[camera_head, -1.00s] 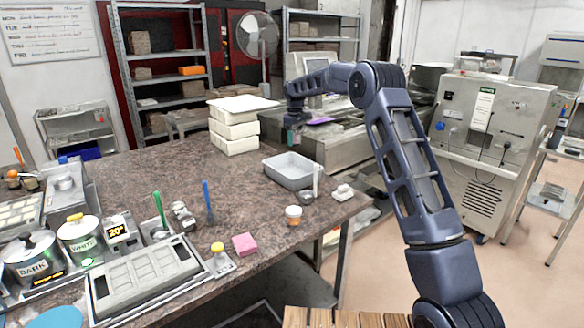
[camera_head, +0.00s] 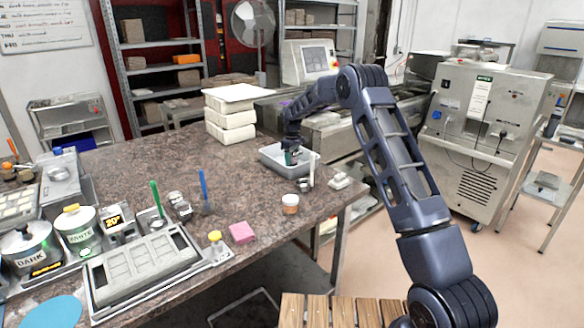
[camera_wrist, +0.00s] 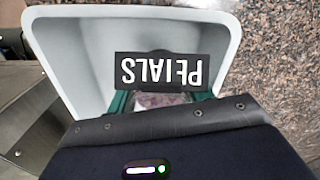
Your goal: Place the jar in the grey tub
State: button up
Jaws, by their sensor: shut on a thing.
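The grey tub (camera_head: 270,165) stands on the speckled table near its right edge. My gripper (camera_head: 291,158) points down over the tub, its tip overlapping the tub's inside. In the wrist view my gripper (camera_wrist: 160,98) is shut on a jar (camera_wrist: 160,72) with a black label reading PETALS, upside down in the picture. The pale wall of the tub (camera_wrist: 75,50) surrounds the jar on the visible sides. The jar's base is hidden, so I cannot tell whether it touches the tub floor.
A pale upright holder (camera_head: 311,170) is close to the tub's right side. Stacked white boxes (camera_head: 231,120) stand behind it to the left. The table's middle (camera_head: 160,150) is clear.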

jog(key=shift+f, duration=2.1)
jog(key=shift+f, duration=0.15)
jog(key=o, duration=1)
